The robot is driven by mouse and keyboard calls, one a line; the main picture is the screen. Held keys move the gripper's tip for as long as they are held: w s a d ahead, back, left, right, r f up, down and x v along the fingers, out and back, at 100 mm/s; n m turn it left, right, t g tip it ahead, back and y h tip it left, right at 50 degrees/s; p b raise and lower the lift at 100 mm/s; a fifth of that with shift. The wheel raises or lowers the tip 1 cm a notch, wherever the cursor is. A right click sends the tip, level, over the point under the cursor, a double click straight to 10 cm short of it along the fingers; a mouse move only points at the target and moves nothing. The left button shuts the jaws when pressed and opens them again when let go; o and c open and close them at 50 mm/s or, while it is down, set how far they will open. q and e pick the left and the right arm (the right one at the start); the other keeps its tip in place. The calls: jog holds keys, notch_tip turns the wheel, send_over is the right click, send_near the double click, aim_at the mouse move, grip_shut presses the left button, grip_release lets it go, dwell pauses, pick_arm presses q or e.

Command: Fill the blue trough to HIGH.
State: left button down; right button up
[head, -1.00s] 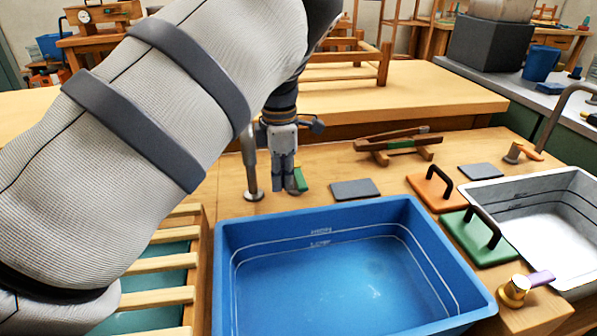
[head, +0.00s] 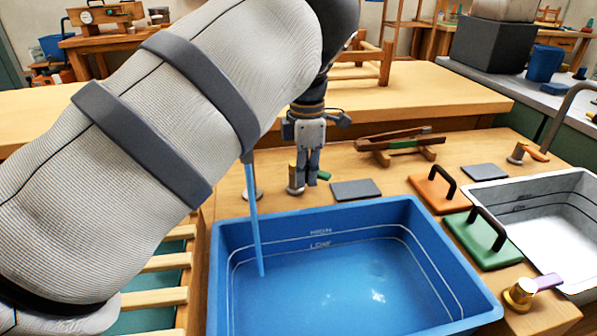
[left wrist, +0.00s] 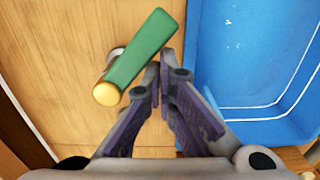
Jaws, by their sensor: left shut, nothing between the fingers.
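The blue trough (head: 348,219) stands at the front centre, with LOW and HIGH lines marked inside its back wall. A thin stream of water (head: 256,225) falls into its left side from a spout hidden behind my arm. The water surface looks below the LOW line; its exact level is hard to tell. A tap with a green lever (left wrist: 145,50) and brass cap (left wrist: 106,94) is behind the trough; the lever also shows in the head view (head: 323,176). My left gripper (head: 306,184) is shut and empty beside the lever; contact is unclear.
A grey slab (head: 356,190), an orange plate with a handle (head: 432,194) and a green plate with a handle (head: 475,245) lie around the trough. A slatted wooden rack (head: 165,263) is at left.

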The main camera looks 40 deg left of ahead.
pick_arm(q)
notch_tip(320, 180, up, 4)
jog(key=p, duration=0.1)
jog(key=shift+w+a+f+b, duration=0.2)
jog(key=shift+w+f+b, duration=0.55)
jog(key=shift+w, duration=0.45)
jog(key=shift+w+a+f+b, duration=0.2)
jog(key=shift+w+f+b, duration=0.4)
jog(key=shift+w+b, duration=0.4)
jog(key=shift+w+a+f+b, duration=0.2)
jog(key=shift+w+f+b, duration=0.45)
jog(key=shift+w, duration=0.7)
pick_arm(e)
jog(key=shift+g, duration=0.6)
jog(key=shift+s+r+x, duration=0.1)
jog(key=shift+s+x, duration=0.05)
jog(key=shift+x, duration=0.6)
jog(key=shift+s+r+x, duration=0.1)
jog(key=shift+s+x, duration=0.05)
jog(key=shift+x, duration=0.65)
jog(key=shift+s+r+x, duration=0.1)
jog(key=shift+s+x, duration=0.1)
jog(key=shift+x, duration=0.55)
jog(key=shift+f, duration=0.1)
dwell(1.1)
